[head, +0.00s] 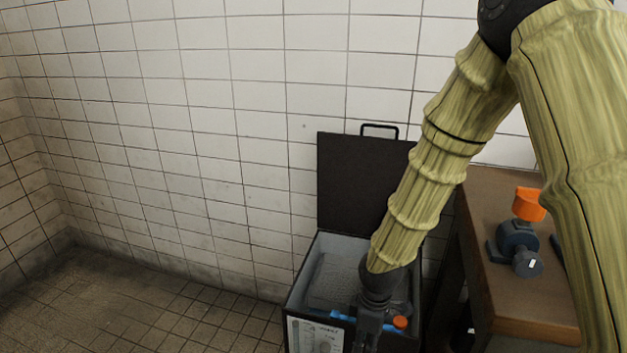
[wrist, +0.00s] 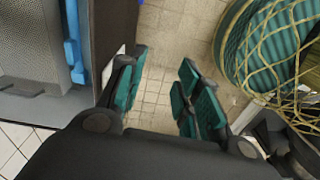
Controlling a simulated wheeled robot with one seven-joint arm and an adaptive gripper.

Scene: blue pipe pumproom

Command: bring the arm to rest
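My gripper (head: 368,332) hangs pointing down at the front edge of an open dark box (head: 297,296) in the head view; its fingertips run out of the bottom of that picture. In the wrist view my gripper (wrist: 160,88) has its two teal-padded fingers well apart, with only floor tiles showing between them. It holds nothing. My arm reaches down from the upper right of the head view, bent at the elbow, and is extended over the box. It hides part of the box's inside and lid.
The box's black lid (head: 355,180) stands raised against the tiled wall. Inside are a grey mesh-like item (head: 335,280), a blue item (head: 342,316) and an orange-capped piece (head: 400,322). A brown table (head: 510,306) at right carries a dark blue valve (head: 517,241) with an orange handle. Floor at left is clear.

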